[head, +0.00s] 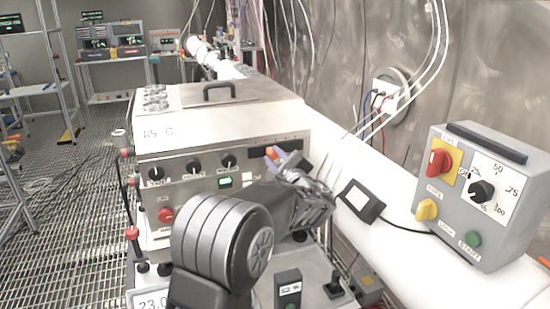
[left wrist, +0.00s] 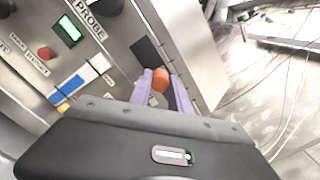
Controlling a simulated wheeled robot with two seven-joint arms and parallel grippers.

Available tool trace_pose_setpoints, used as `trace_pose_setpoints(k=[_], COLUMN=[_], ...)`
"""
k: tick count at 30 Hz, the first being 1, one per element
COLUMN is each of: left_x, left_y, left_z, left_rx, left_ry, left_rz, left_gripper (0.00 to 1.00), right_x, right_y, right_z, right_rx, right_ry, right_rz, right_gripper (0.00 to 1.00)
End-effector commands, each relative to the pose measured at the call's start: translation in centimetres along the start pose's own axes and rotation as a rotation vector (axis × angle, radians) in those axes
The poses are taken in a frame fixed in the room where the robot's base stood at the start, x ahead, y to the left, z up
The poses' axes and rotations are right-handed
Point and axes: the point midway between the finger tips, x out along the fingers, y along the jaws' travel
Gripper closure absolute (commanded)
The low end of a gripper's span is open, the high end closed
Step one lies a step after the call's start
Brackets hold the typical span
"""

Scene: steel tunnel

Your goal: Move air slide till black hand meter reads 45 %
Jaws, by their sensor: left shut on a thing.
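An orange knob (head: 271,153), which looks like the air slide's handle, sits at a dark strip on the front panel of the steel machine (head: 225,137). It also shows in the left wrist view (left wrist: 160,79). My left gripper (head: 279,157) has its two purple fingers on either side of the knob and is shut on it. A black device with a pale face (head: 361,200) hangs on a cable right of my gripper, and a black box with a white label (head: 288,289) stands below. I cannot tell which is the hand meter, nor read a percentage. My right gripper is out of view.
A grey control box (head: 484,195) with a red switch, black dial and green start button stands at right by a white pipe (head: 345,160). The machine panel has black knobs, a red button (head: 166,215) and a green-lit display (left wrist: 69,30). Grated floor lies open at left.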

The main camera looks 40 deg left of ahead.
Motion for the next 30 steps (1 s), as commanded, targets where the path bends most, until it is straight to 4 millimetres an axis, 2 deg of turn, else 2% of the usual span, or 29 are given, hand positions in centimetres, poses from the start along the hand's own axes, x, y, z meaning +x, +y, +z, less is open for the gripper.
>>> trace_pose_setpoints(k=[26,30], left_x=[0.0,0.0], left_y=[0.0,0.2], left_z=[0.0,-0.3], left_rx=[0.000,-0.001], left_ry=[0.000,0.000], left_rz=[0.000,0.000], left_gripper=[1.00,1.00], right_x=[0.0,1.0], right_y=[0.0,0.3], right_z=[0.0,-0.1], right_rx=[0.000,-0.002], right_ry=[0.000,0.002], right_rz=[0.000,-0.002], right_gripper=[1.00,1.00])
